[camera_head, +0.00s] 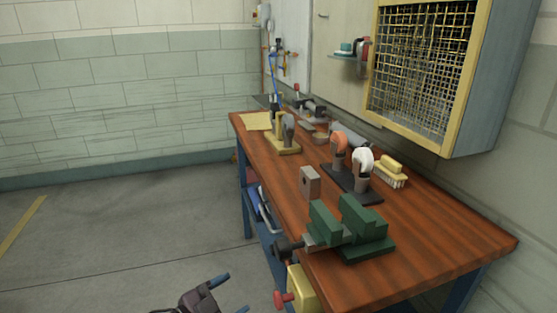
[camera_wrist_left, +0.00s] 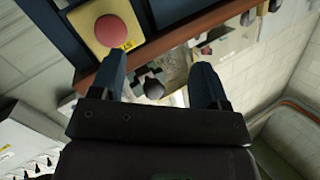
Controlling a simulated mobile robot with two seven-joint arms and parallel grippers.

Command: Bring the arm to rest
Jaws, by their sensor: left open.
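My left gripper (camera_head: 231,295) shows at the bottom edge of the head view, low in front of the workbench and over the grey floor. Its two blue fingertips are apart with nothing between them. In the left wrist view the gripper (camera_wrist_left: 160,82) is also open and empty, with the dark palm across the middle of the picture. The rest of my left arm is mostly cut off by the lower edge of the head view. My right gripper is in neither view.
The wooden workbench (camera_head: 430,262) stands right of the gripper. It carries a green vise (camera_head: 365,230), tape holders, a yellow brush (camera_head: 391,172) and tools. A yellow box with a red button (camera_head: 302,290) is at its near side. Open floor (camera_head: 110,235) lies left.

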